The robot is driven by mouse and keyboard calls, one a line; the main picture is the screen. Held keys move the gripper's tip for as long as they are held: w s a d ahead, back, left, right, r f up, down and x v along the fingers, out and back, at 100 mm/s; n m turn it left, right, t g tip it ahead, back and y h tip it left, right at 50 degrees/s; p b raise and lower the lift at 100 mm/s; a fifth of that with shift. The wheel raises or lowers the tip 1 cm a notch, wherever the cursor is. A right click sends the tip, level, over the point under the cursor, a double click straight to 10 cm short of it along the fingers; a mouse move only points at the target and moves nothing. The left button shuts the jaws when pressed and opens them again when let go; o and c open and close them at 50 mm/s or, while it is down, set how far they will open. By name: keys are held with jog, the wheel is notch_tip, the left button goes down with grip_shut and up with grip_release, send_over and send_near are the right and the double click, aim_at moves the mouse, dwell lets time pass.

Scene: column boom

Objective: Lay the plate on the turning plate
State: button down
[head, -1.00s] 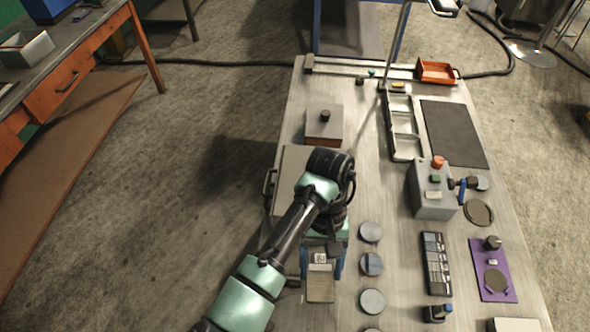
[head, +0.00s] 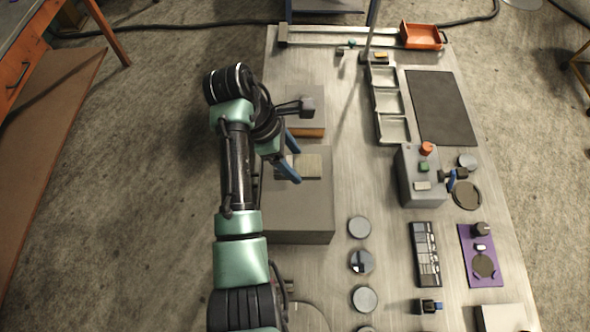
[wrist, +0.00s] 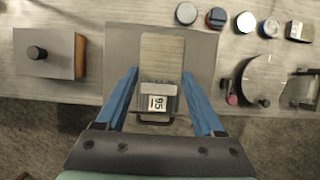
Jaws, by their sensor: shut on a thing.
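My gripper (wrist: 160,74) has blue fingers shut on a pale, flat rectangular plate (wrist: 162,50). A grey block with a printed label (wrist: 155,100) sits at the plate's near end, between the fingers. The plate also shows in the head view (head: 310,166), over the grey box (head: 297,210); I cannot tell the gap beneath it. A round grey disc (wrist: 264,78) to the right in the wrist view, with a pinkish knob beside it, looks like the turning plate. In the head view only part of its outline (head: 312,308) shows beside my arm.
A box with a black knob (wrist: 38,54) stands left of the grey box in the wrist view. Several small round discs (head: 359,227) line the table.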

aim_at(293, 184)
jog(key=shift+s+f, duration=0.25)
jog(key=shift+f, duration=0.95)
jog(key=shift+w+f+p, duration=0.15)
jog(key=shift+f+p, duration=0.2)
jog(key=shift+f, duration=2)
grip_release()
jog(key=shift+f, duration=0.2)
jog(key=v, duration=1.2)
jog(key=shift+r+b, duration=0.2)
jog(key=shift+b, duration=0.25)
